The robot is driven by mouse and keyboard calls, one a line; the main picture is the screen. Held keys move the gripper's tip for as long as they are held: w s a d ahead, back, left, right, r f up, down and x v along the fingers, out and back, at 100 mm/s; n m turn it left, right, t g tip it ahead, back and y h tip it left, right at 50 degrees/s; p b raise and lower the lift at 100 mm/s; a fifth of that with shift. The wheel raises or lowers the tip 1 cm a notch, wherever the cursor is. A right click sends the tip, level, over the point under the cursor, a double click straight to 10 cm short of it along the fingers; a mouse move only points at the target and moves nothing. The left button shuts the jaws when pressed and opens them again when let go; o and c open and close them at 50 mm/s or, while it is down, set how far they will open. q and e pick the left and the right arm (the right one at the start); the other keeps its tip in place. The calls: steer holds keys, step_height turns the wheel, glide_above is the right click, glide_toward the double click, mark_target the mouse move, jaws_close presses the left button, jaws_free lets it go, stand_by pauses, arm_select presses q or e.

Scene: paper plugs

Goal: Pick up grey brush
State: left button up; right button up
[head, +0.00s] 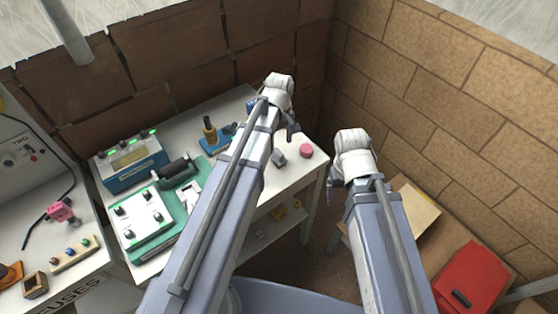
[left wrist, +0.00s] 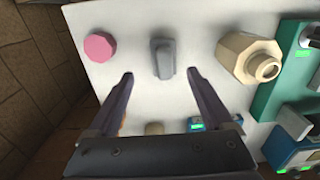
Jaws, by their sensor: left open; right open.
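A small grey block-like object (head: 279,158), which looks like the grey brush, lies on the white table near its right end. In the left wrist view the grey brush (left wrist: 163,58) lies ahead of and roughly centred between my two fingers. My left gripper (head: 292,128) is open and empty above the table, apart from the brush. Its two separated fingertips show in the left wrist view (left wrist: 160,75). My right gripper (head: 335,176) hangs off the table's right end; its fingers are partly hidden in the head view.
A pink round piece (head: 306,150) lies close to the brush. A beige hexagonal piece (left wrist: 248,58) stands on its other side. A green-based device (head: 145,218) and a blue device (head: 130,160) occupy the table's left part. A red case (head: 474,280) is at the lower right.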

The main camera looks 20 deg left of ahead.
mark_target(278, 152)
arm_select(q)
steer(key=shift+s+a+f+b, duration=0.1)
steer(key=shift+s+f+b, duration=0.1)
steer(key=shift+f+b, duration=1.35)
steer(key=shift+s+f+b, duration=0.15)
steer(key=shift+f+b, duration=1.15)
steer(key=shift+f, duration=0.4)
steer(key=shift+r, duration=0.1)
jaws_close()
